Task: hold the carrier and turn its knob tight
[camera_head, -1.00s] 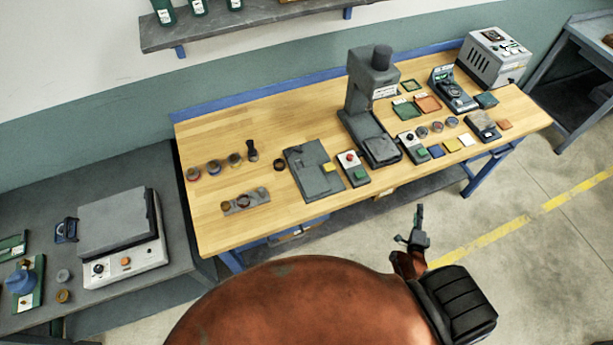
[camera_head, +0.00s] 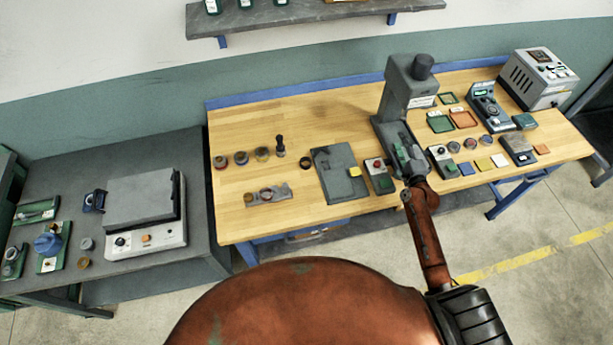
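I cannot tell for certain which item is the carrier. A blue knobbed piece (camera_head: 48,242) stands on a green tray (camera_head: 50,264) on the dark left bench. A small dark-blue frame-like piece (camera_head: 94,201) sits beside the grey flat-topped machine (camera_head: 140,199). My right gripper (camera_head: 402,153) is raised in front of the grey press on the wooden table, far from these pieces. It is small and dark against the press, so its opening is unclear, and I see nothing clearly held. My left gripper is out of view.
The wooden table (camera_head: 300,101) holds the grey press (camera_head: 405,90), a grey notched bar (camera_head: 267,195) with rings, several small round pieces, a grey plate (camera_head: 338,174) and a control box (camera_head: 379,176). More green trays lie at far left. The table's back left is clear.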

